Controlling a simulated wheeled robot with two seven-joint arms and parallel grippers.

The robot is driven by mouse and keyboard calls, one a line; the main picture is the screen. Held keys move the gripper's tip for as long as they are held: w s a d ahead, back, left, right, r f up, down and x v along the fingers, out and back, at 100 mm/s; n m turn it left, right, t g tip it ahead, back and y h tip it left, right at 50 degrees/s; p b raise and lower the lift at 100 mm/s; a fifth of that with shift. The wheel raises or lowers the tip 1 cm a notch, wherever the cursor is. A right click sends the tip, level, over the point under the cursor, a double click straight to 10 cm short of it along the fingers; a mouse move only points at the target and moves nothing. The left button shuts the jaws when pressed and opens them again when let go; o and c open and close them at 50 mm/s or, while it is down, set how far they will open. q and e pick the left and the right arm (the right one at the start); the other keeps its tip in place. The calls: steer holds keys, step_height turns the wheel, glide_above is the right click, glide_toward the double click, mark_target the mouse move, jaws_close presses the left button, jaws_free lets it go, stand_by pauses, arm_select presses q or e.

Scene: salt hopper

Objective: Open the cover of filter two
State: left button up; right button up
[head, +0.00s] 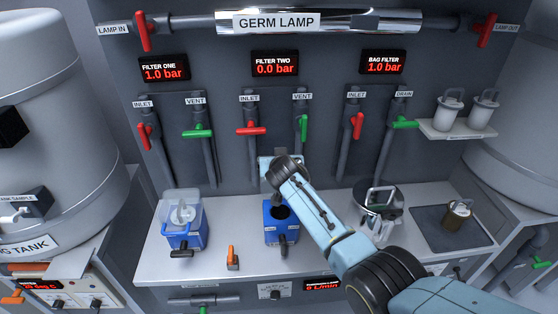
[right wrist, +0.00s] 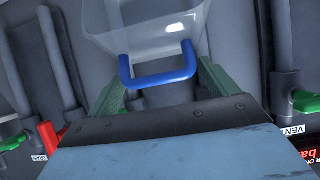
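Filter two (head: 271,235) is a blue housing on the bench, with a dark opening in its top and a black-handled valve in front. My right arm comes in from the lower right. Its gripper is above and behind the housing, its fingers largely hidden by my wrist. In the right wrist view a clear cover (right wrist: 150,28) with a blue U-shaped handle (right wrist: 160,80) is in front of the right gripper (right wrist: 163,95). The green fingers are apart, one on each side of the handle; whether they touch it is unclear. My left gripper is out of view.
Filter one (head: 182,225) with its clear cover stands at the left of the bench. An orange-handled valve (head: 232,256) is between the filters. A shiny bag filter vessel (head: 378,205) stands right of my arm. The red inlet handle (head: 251,131) and green vent handle (head: 304,127) are on the wall behind.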

steer(key=shift+s, duration=0.15)
steer(key=shift+s+r+p, duration=0.3)
steer(key=shift+s+p, duration=0.1)
steer(key=shift+s, duration=0.05)
steer(key=p+v, duration=0.2)
steer(key=v, duration=1)
steer(key=shift+c, duration=0.3)
